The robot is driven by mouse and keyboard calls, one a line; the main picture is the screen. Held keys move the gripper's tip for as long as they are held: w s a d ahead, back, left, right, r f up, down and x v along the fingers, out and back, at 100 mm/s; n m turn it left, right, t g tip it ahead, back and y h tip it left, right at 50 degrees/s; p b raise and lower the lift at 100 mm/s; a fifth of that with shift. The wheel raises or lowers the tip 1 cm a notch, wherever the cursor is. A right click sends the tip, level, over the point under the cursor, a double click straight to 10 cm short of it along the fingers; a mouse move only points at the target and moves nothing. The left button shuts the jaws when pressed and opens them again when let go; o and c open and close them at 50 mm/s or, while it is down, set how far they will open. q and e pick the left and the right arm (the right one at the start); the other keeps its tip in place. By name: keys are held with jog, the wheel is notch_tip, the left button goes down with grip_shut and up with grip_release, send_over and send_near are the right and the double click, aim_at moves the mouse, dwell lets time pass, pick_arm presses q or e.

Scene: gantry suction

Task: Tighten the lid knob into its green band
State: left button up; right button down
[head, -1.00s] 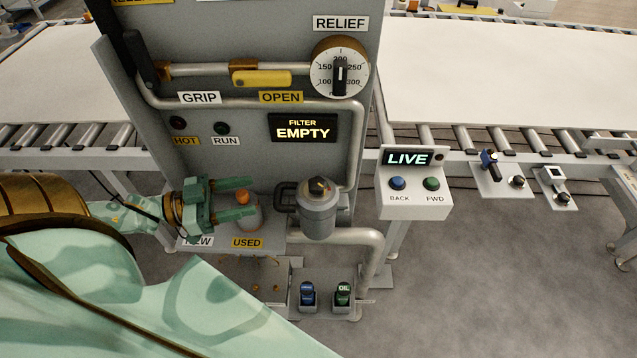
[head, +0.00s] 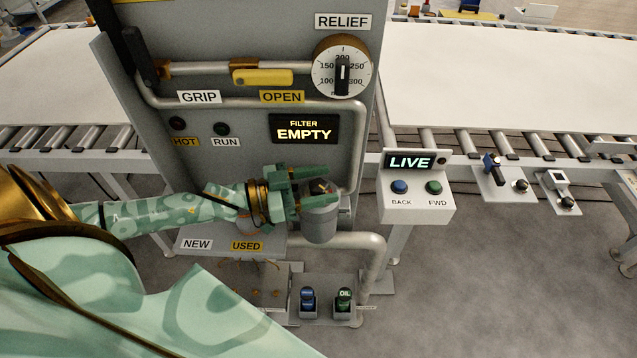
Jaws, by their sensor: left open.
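The grey filter canister (head: 321,226) stands at the lower right of the panel, and its lid knob (head: 318,187) is a dark shape on top. My left gripper (head: 326,190) is open, its two green fingers reaching from the left over the canister's lid, around or just above the knob. The fingers hide part of the lid, and I cannot tell whether they touch the knob. No green band can be made out. The canister's handle is hidden behind the gripper. My right gripper is not in view.
The panel display (head: 304,129) reads FILTER EMPTY. A shelf with NEW and USED labels (head: 246,246) lies below my left arm. A pipe (head: 375,262) bends down right of the canister. A LIVE control box (head: 416,195) stands further right.

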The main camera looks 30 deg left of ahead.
pick_arm(q)
jog(key=c, duration=1)
jog(key=shift+o, duration=0.2)
jog(key=shift+f+m+g+h+b, duration=0.15)
jog(key=shift+m+g+h+b, duration=0.55)
jog(key=shift+g, duration=0.1)
jog(key=shift+m+g+h+b, duration=0.4)
jog(key=shift+g, duration=0.1)
jog(key=o, duration=1)
jog(key=shift+c, duration=0.2)
jog(key=shift+r, duration=0.25)
